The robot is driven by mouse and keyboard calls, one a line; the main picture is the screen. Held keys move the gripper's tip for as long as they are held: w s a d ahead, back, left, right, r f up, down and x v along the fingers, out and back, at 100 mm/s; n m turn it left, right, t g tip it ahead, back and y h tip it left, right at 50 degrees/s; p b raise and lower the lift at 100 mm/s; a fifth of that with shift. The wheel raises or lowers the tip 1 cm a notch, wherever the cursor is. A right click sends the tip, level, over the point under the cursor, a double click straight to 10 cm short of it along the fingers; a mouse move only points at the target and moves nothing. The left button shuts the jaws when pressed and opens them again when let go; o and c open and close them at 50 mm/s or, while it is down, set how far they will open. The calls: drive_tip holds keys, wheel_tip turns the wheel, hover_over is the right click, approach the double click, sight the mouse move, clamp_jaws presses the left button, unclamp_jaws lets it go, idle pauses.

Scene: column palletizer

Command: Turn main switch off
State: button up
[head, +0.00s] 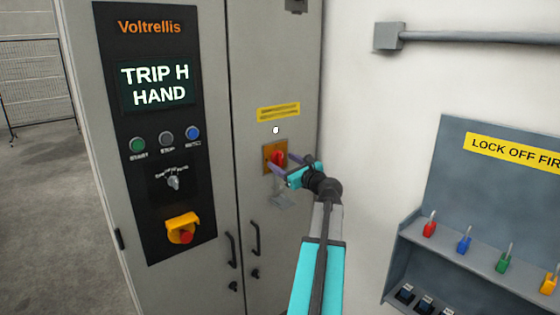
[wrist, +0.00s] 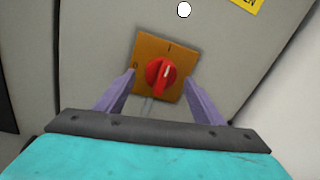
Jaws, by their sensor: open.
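The main switch is a red rotary knob (wrist: 160,74) on an orange-yellow square plate (wrist: 176,48) on the cabinet's right door. In the head view the red knob (head: 277,158) is partly behind my gripper (head: 277,168). My gripper is open in the wrist view (wrist: 161,88), with its two purple fingers on either side of the knob. I cannot tell whether the fingers touch it.
The grey cabinet (head: 268,60) has a display (head: 157,83) reading "TRIP H HAND", coloured buttons and a red emergency stop (head: 182,234). A white round lamp (head: 275,130) sits above the switch. At right, a lockout board (head: 480,190) holds several coloured padlocks.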

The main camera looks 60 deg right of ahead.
drive_tip(key=shift+x, duration=0.85)
drive_tip(key=shift+c, duration=0.5)
drive_tip(key=c, duration=1)
drive_tip(key=shift+o, duration=0.2)
drive_tip(key=shift+a+f, duration=0.1)
drive_tip(key=shift+a, duration=0.05)
